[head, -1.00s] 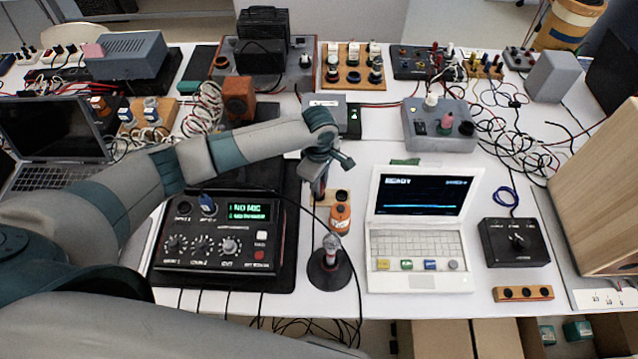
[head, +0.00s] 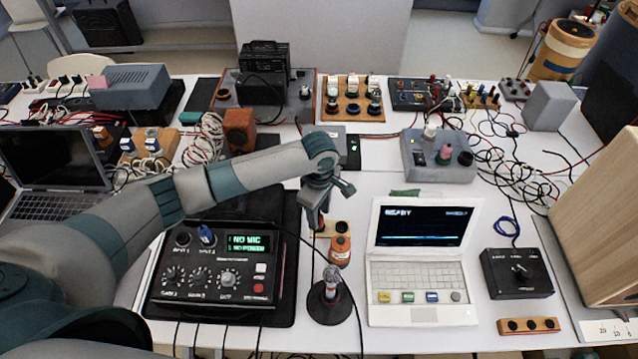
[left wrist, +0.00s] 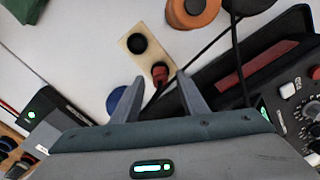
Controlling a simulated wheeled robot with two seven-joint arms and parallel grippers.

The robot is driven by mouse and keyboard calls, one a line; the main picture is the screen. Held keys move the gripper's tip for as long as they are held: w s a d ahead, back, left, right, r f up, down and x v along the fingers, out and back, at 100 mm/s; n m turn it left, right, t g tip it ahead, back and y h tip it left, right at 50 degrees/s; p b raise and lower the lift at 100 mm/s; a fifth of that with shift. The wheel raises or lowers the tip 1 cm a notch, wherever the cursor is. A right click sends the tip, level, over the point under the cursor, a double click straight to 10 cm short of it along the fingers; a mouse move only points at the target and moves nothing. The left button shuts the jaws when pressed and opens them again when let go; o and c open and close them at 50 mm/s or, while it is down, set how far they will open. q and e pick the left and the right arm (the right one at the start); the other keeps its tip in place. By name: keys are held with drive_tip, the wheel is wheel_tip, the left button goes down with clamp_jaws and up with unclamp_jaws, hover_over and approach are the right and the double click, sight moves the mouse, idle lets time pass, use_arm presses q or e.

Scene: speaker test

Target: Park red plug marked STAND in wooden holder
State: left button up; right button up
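The wooden holder (left wrist: 134,64) is a small pale block with two dark round sockets; it also shows in the head view (head: 322,229). The red plug (left wrist: 160,72) stands at the holder's socket nearer my gripper, with a dark cable by it; the other socket is empty. I cannot read any mark on the plug. My left gripper (head: 316,222) is over the holder and hides part of it in the head view. In the left wrist view its fingers are spread on either side of the plug, with visible gaps. My right gripper is not in view.
An orange bottle-like object (head: 341,250) stands close to the holder. A microphone on a round stand (head: 329,303) is in front. The black mixer box (head: 222,270) is to the left, the white laptop (head: 420,273) to the right. A black cable runs past the gripper.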

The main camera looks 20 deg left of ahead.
use_arm(q)
wheel_tip(320, 180, up, 15)
drive_tip(key=b, duration=0.2)
drive_tip(key=shift+r, duration=0.2)
idle(0.5)
